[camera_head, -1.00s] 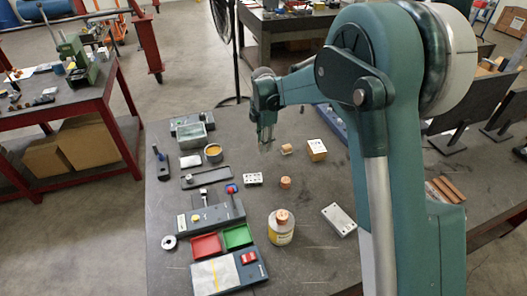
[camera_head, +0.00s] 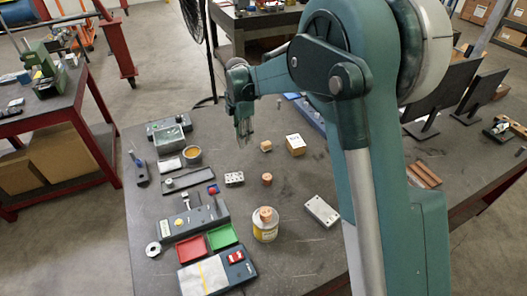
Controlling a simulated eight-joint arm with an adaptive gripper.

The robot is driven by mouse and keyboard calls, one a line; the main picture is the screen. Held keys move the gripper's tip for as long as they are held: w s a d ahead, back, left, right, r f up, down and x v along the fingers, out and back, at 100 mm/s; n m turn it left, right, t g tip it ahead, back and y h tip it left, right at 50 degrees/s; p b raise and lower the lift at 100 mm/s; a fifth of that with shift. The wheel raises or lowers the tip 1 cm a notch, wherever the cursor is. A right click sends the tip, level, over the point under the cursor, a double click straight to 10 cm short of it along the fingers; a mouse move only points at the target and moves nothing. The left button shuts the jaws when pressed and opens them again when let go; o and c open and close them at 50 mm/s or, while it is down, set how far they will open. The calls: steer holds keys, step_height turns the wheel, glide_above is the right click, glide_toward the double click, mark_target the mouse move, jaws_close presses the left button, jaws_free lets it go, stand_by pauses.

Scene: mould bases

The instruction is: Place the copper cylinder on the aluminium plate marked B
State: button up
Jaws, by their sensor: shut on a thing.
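A small copper-coloured cylinder (camera_head: 267,180) stands on the dark bench, behind a jar with a copper-coloured top (camera_head: 265,214). A pale metal plate with dark holes (camera_head: 234,178) lies just left of the cylinder. A larger grey metal plate (camera_head: 321,211) lies to the right. I cannot read a B on either plate. My gripper (camera_head: 242,138) points down, behind and left of the cylinder in the picture and apart from it. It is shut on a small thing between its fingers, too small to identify.
A wooden cube (camera_head: 266,146) and a tan box (camera_head: 295,144) stand right of my gripper. Red (camera_head: 191,248) and green (camera_head: 222,237) trays lie at the front left. A round tin (camera_head: 193,155) stands at the back left. The bench (camera_head: 300,260) is bare at the front right.

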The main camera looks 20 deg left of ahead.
steer(key=shift+d, duration=0.5)
steer(key=s+d+r, duration=0.1)
steer(key=s+d, duration=0.1)
steer(key=d, duration=0.7)
steer(key=s+d+r, duration=0.2)
steer(key=d, duration=0.8)
glide_above(322, 210)
steer(key=shift+f+p, duration=0.25)
steer(key=shift+p, duration=0.1)
steer(key=shift+f, duration=0.1)
steer(key=shift+f, duration=2.85)
